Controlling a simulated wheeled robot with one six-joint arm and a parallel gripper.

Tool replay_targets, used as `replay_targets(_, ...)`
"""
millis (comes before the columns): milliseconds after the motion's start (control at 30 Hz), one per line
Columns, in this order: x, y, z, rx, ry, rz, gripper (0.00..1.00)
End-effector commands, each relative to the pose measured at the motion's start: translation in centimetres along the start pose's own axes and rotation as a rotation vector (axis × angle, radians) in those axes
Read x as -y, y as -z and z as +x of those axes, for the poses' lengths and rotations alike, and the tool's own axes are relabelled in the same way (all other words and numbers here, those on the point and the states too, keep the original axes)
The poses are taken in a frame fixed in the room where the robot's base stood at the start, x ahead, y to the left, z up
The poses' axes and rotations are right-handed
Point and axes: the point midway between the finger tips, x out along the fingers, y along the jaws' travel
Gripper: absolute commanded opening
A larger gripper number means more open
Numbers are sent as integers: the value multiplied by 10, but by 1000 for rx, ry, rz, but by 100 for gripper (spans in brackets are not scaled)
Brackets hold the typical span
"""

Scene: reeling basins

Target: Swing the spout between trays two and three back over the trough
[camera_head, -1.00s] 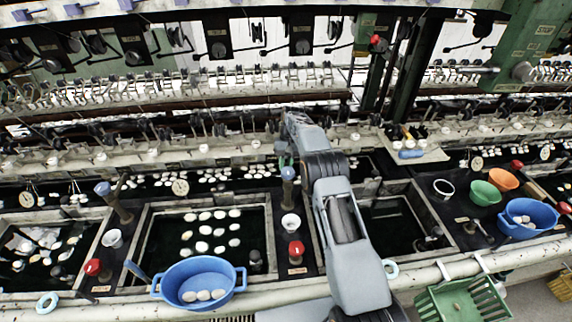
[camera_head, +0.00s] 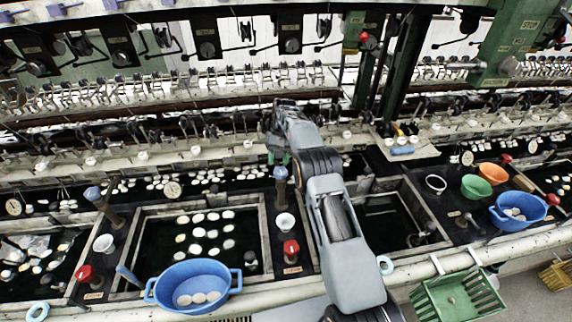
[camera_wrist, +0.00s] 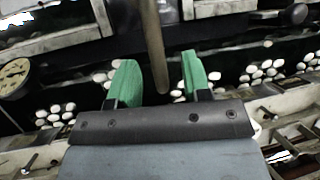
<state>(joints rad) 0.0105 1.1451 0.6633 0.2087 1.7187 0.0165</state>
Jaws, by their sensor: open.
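The spout between the trays shows in the head view as a dark post with a blue-grey top (camera_head: 281,173), standing between the middle tray (camera_head: 262,240) and the tray to its right (camera_head: 412,193). My gripper (camera_head: 277,156) is just behind that top, over the near edge of the dark trough (camera_head: 232,184). In the wrist view, a brown pipe (camera_wrist: 153,48), apparently the spout's, runs down between the green fingertips of my gripper (camera_wrist: 158,72). The fingers are open, with a gap on both sides of the pipe. My arm hides part of the right tray.
A white cup (camera_head: 285,223) and a red knob (camera_head: 291,248) stand near the post. Another blue-topped spout (camera_head: 93,194) leans at left. Blue basins (camera_head: 192,285) and a green crate (camera_head: 458,297) line the front. Above the trough runs a ledge with several reeling fittings.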

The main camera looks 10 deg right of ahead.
Motion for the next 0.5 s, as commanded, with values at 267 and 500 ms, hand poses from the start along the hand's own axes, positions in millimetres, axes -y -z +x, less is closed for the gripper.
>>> replay_targets(267,4,-40,-25,-4,0,0,44)
replay_targets(500,6,-86,-41,-2,0,1,44)
